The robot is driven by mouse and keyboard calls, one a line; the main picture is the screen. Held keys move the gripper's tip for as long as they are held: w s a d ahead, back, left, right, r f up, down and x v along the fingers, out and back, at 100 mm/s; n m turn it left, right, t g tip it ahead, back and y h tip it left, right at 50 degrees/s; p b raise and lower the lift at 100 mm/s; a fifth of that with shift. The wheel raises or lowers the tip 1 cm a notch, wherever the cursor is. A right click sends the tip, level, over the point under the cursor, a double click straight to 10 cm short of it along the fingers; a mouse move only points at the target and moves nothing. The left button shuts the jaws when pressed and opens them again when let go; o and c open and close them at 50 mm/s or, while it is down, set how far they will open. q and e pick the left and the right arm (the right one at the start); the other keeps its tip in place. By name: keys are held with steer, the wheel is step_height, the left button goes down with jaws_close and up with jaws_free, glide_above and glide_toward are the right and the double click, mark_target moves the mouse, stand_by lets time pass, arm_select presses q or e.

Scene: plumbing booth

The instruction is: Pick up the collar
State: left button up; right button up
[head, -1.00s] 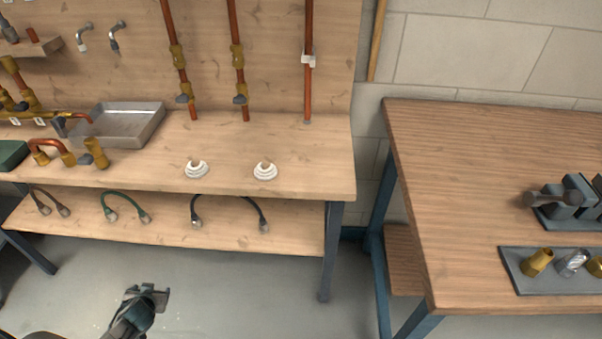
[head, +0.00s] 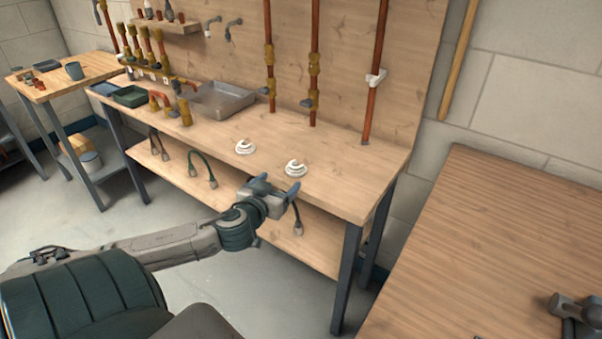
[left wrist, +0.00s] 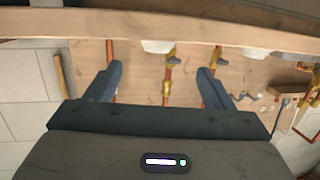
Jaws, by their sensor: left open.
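Two white stepped rings, which look like collars, lie on the workbench top. One collar (head: 296,168) is near the front edge, and the other collar (head: 245,147) is to its left. My left gripper (head: 276,186) is open and empty in front of the bench's front edge, just short of the right-hand collar and apart from it. In the left wrist view, which looks upside down, the open fingers (left wrist: 158,88) frame the bench edge and pipes. Two white shapes, likely the collars, show there, one between the fingers (left wrist: 157,46) and one to the right (left wrist: 254,53). My right gripper is not in view.
The workbench (head: 345,185) has a metal tray (head: 222,102), brass fittings and a green tray (head: 130,96) at its left. Copper pipes (head: 371,80) stand behind it. Hoses hang below. A wooden table (head: 490,230) is at the right. The bench top around the collars is clear.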

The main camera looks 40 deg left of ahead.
mark_target(293, 170)
arm_select(q)
steer(key=shift+x, duration=1.95)
steer(key=x, duration=0.3)
steer(key=shift+w+d+f, duration=0.1)
steer(key=shift+w+f, duration=0.05)
steer(key=shift+w, duration=0.3)
steer(key=shift+w+a+f, duration=0.15)
steer(key=shift+w+a, duration=0.05)
steer(key=shift+w, duration=0.4)
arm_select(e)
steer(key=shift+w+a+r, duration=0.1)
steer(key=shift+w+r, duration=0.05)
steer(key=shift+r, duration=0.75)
arm_select(q)
steer(key=c, duration=1)
